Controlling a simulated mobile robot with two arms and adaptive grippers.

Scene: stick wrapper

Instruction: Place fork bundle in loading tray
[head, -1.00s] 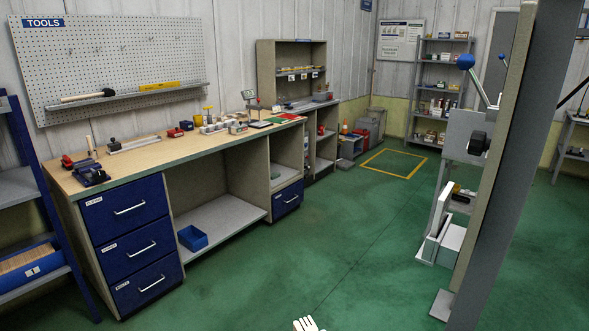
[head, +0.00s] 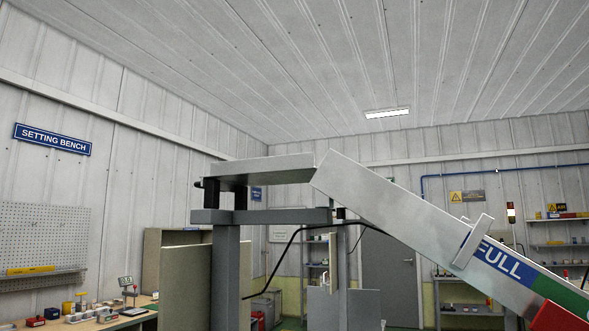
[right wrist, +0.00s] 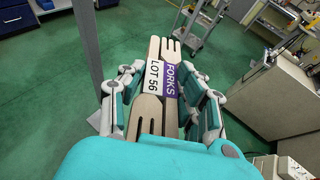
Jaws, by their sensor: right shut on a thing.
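In the right wrist view, my right gripper (right wrist: 163,78) is shut on the fork bundle (right wrist: 171,72). The bundle is pale wooden forks with a white and purple band reading "FORKS LOT 56". The fork prongs point away from the wrist, and one fork lies with prongs toward the palm. The bundle is held in the air above the green floor. In the head view a long sloping metal chute (head: 385,208) with a "FULL" label stands high on a grey frame and runs down to the right. I cannot tell whether it is the loading tray. My left gripper is not in view.
A flat grey metal piece (head: 266,166) tops the frame post (head: 226,265) at the chute's upper end. The bench (head: 140,322) with small items is at lower left. In the right wrist view, a beige cabinet (right wrist: 265,100) stands on the right; open floor lies left.

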